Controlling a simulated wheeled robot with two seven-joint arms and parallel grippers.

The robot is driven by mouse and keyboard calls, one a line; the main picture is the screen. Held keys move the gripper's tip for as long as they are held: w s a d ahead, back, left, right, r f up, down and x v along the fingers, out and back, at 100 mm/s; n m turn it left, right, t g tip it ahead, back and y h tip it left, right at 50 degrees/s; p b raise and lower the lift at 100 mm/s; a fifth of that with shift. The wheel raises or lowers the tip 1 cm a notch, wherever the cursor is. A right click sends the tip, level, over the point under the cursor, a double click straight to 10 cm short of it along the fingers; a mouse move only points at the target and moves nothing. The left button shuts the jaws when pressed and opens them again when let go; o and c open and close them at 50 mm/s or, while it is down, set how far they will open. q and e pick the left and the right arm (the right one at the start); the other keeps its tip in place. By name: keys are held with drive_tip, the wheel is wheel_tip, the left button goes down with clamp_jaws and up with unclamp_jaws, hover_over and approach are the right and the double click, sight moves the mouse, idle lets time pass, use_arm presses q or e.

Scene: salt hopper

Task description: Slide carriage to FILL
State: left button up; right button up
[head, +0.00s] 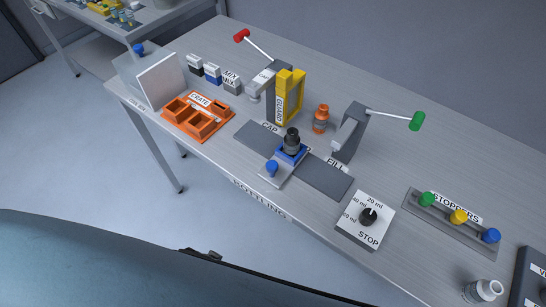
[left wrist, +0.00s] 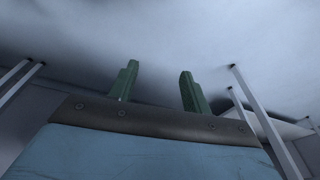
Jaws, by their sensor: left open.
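The carriage (head: 289,153) is a blue holder on a dark grey track (head: 325,180); a dark bottle (head: 291,138) stands upright in it. A blue round knob (head: 271,167) sits on a light plate at its front. The carriage is between the CAP label (head: 270,127) and the FILL label (head: 336,165). The filling post with a green-ended lever (head: 416,121) stands behind the FILL end. My left gripper (left wrist: 158,82) shows green fingers, apart and empty, in the left wrist view, away from the table top. Neither gripper shows in the head view.
A yellow GUARD (head: 291,97) and a red-ended lever (head: 241,36) stand at the CAP end. An orange bottle (head: 321,119) stands behind the track. A dial box (head: 366,218) is right of the track, the orange crate (head: 197,119) left. Stoppers (head: 458,217) stand far right.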

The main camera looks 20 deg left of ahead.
use_arm(q)
drive_tip(key=w+d+r+t, duration=0.1)
drive_tip(key=w+r, duration=0.2)
drive_tip(key=r, duration=0.9)
drive_tip(key=w+d+r, duration=0.2)
drive_tip(key=w+r, duration=0.1)
drive_tip(key=r, duration=0.8)
drive_tip(key=w+d+r+m+g+h, duration=0.1)
drive_tip(key=w+d+r+m+h, duration=0.1)
drive_tip(key=w+d+r, duration=0.4)
drive_tip(key=w+d+r+m+h, duration=0.2)
drive_tip(key=w+d+r+m, duration=0.1)
drive_tip(key=d+r, duration=0.45)
wheel_tip(320, 180, up, 6)
drive_tip(key=g+y, duration=0.2)
drive_tip(key=y, duration=0.2)
hover_over(272, 165)
drive_tip(key=shift+n, duration=0.3)
wheel_tip(272, 165, down, 13)
drive_tip(key=shift+b, duration=0.45)
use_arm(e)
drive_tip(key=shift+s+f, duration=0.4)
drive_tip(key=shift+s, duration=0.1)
use_arm(q)
drive_tip(key=shift+c, duration=0.2)
clamp_jaws()
